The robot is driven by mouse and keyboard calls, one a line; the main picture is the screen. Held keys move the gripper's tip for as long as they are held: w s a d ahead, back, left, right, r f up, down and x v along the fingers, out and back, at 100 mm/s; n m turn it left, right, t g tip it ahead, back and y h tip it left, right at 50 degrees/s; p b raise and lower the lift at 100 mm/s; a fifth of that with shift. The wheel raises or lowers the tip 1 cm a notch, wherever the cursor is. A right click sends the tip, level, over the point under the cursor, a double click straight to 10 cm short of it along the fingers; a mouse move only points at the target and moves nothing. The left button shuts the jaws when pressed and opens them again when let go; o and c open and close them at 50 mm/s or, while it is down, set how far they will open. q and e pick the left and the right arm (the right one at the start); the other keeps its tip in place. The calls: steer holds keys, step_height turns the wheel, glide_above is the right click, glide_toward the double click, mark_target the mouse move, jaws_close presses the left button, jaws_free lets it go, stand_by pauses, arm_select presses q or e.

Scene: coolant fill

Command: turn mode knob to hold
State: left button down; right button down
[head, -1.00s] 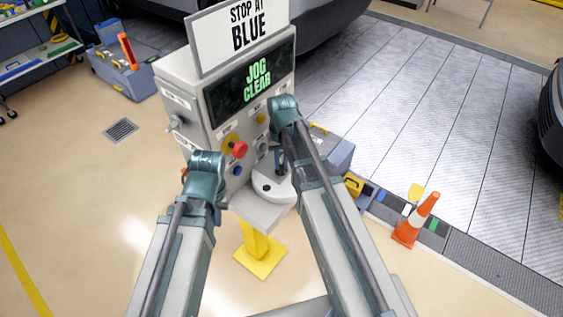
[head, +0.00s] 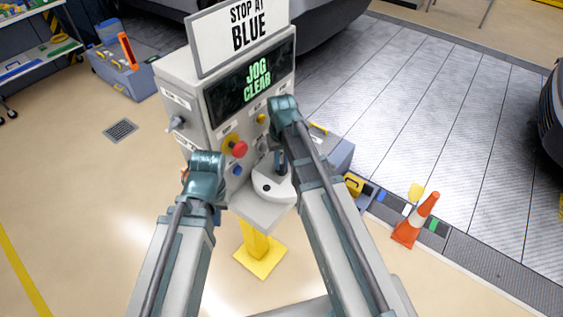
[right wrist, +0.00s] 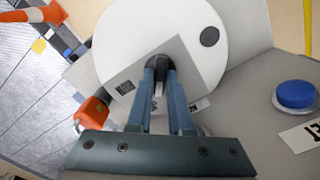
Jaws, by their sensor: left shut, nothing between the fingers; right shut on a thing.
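A grey knob (head: 176,123) sticks out from the left side of the grey control cabinet (head: 190,88), beside small labels too small to read. I cannot tell whether it is the mode knob. My left gripper (head: 185,174) is shut and empty, low beside that side's front edge, below the knob and apart from it; its tips are mostly hidden by its wrist. My right gripper (head: 281,162) is shut on a dark upright handle (right wrist: 158,72) over a white round disc (head: 268,188). The disc also shows in the right wrist view (right wrist: 120,35).
The cabinet front has a red mushroom button (head: 239,149), a blue button (head: 238,170) and a yellow one (head: 261,119). Its screen (head: 250,82) reads "JOG CLEAR"; the sign (head: 240,32) above reads "STOP AT BLUE". A traffic cone (head: 415,222) stands right.

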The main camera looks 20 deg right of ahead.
steer(key=n, duration=0.4)
steer(key=shift+n, duration=1.9)
steer(key=c, duration=0.8)
jaws_free()
step_height(320, 180, up, 14)
steer(key=p, duration=1.4)
